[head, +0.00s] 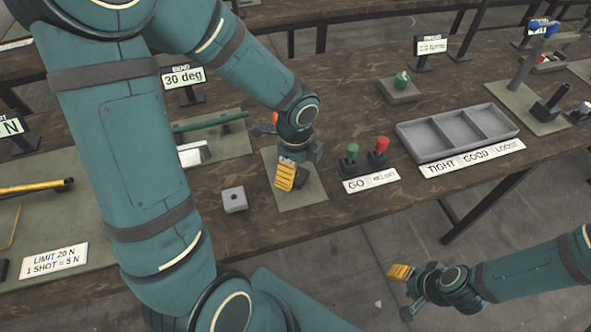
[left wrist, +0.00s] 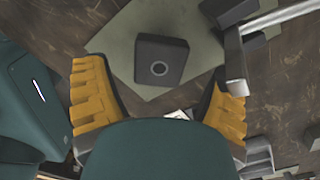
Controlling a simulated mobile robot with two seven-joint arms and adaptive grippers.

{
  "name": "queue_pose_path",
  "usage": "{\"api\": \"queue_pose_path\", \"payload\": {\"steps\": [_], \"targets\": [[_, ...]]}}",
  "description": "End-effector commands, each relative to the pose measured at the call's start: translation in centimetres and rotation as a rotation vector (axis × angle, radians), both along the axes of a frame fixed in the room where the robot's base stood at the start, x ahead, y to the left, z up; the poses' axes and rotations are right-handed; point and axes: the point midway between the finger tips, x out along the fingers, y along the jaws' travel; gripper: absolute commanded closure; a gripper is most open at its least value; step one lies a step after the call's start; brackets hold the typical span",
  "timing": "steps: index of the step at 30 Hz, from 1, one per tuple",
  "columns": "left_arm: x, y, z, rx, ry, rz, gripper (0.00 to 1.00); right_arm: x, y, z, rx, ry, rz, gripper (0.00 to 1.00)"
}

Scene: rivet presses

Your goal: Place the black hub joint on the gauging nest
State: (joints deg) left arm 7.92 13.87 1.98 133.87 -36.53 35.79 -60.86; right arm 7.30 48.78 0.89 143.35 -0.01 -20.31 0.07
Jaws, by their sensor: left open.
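My left gripper (head: 284,178) is low over a small green mat (head: 312,197) at the middle of the bench, fingers downward. In the left wrist view its two yellow fingers stand wide apart, and the gripper (left wrist: 157,88) is empty. A black block (left wrist: 161,60) with a round ring on top lies on the mat just beyond the fingers, touching neither. It looks like the black hub joint, but I cannot tell whether a nest lies beneath it. In the head view my gripper partly hides it. My right gripper (head: 402,287) is beyond the bench's front edge; its finger gap is unclear.
A grey block with a hole (head: 234,200) sits left of the mat. A 30 deg sign (head: 190,97) and a green bar (head: 212,121) are behind left.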

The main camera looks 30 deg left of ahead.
Motion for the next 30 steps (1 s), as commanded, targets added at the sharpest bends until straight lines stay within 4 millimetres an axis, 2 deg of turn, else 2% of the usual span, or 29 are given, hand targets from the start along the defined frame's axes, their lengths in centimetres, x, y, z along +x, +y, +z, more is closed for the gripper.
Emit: {"api": "queue_pose_path", "payload": {"steps": [1,6,13,19,30], "targets": [[0.1,0.0,1.5,0.0,-0.005,0.0,0.16,-0.1,0.0,0.8,0.0,0.002,0.001,0.53],[0.0,0.0,5.2,0.0,-0.004,0.001,0.16,-0.3,0.1,2.1,0.002,0.009,0.002,0.53],[0.0,0.0,8.7,0.0,-0.003,0.001,0.16,-0.6,0.1,3.2,0.003,0.014,0.004,0.53],[0.0,0.0,9.8,0.0,-0.001,-0.001,0.16,-0.7,0.1,3.5,0.003,0.016,0.004,0.53],[0.0,0.0,9.8,0.0,0.0,-0.001,0.16,-0.7,0.1,3.4,0.003,0.016,0.004,0.53]]}}
